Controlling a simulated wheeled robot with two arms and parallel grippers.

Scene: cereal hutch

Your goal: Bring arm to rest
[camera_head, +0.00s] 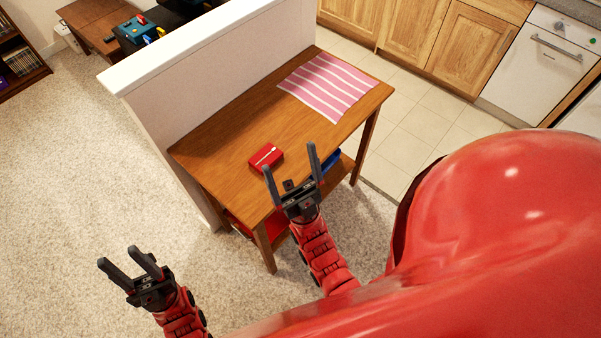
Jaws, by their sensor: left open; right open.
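My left gripper (128,262) is open and empty, held above the beige carpet at the lower left. My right gripper (291,171) is open and appears empty, its fingers overlapping the front edge of the wooden table (230,130) in the picture. Whether its fingers touch the table cannot be told. Both arms are red and come up from the bottom of the view. A small red box (266,158) with a white mark lies on the table, just left of and beyond the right gripper's fingertips.
A pink and white striped mat (328,86) lies at the table's far right. A white half wall (215,75) runs behind the table. A blue item (331,161) and a red item (238,226) show below the tabletop. Carpet at the left is clear. Kitchen cabinets (418,45) stand beyond.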

